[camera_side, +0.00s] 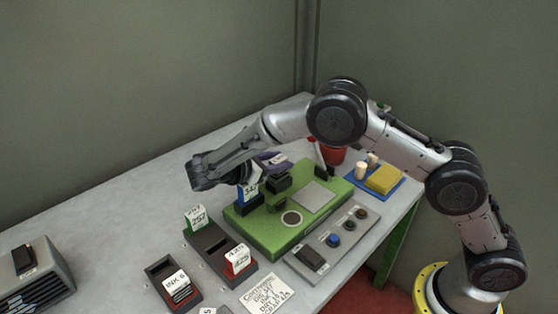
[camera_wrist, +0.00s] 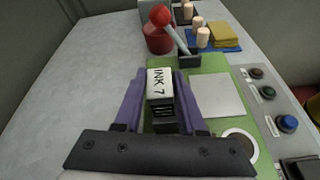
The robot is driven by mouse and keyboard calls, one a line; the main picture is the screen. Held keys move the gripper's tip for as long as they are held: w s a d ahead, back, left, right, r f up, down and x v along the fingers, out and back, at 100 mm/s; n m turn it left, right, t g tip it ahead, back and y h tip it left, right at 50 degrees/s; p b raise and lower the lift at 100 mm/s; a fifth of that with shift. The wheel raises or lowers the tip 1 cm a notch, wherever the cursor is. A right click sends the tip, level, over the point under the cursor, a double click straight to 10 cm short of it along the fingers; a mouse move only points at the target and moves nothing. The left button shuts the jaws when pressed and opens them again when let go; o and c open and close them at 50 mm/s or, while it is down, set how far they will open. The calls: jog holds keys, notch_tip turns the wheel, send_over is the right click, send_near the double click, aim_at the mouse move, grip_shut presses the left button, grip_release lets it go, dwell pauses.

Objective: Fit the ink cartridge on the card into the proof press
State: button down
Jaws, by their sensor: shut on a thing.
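My gripper (camera_wrist: 160,105) has purple fingers shut on an ink cartridge (camera_wrist: 160,82), black with a white label reading "INK 7". In the side view my gripper (camera_side: 268,159) is above the back left part of the green proof press (camera_side: 258,232), near a black block on it. The held cartridge is partly hidden there. The press also shows beneath the cartridge in the wrist view (camera_wrist: 209,68); whether they touch I cannot tell. The card (camera_side: 265,293) lies on the table in front of the press; its handwriting is too small to read surely.
Dark holders carry tagged pieces: green "257" (camera_side: 196,217), red "425" (camera_side: 237,259) and blue (camera_side: 248,188). Another holder has a cartridge (camera_side: 177,286). A button panel (camera_side: 332,243) borders the press.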

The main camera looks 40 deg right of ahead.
aim_at(278, 181)
jog(key=shift+c, duration=2)
grip_release()
jog(key=shift+n, duration=0.5)
jog(key=f, duration=0.2)
jog(key=s+f, duration=0.1)
jog(key=f, duration=0.2)
jog(key=shift+s+d+f, duration=0.15)
jog(key=shift+s+f, duration=0.05)
jog(key=shift+f, duration=0.05)
jog(key=shift+m, duration=0.4)
jog(key=a+r, duration=0.2)
jog(key=w+a+r, duration=0.1)
jog(key=a+r, duration=0.4)
jog(key=shift+w, duration=0.15)
jog(key=shift+w+a+r, duration=0.1)
jog(key=shift+a+r, duration=0.3)
jog(key=shift+r, duration=0.25)
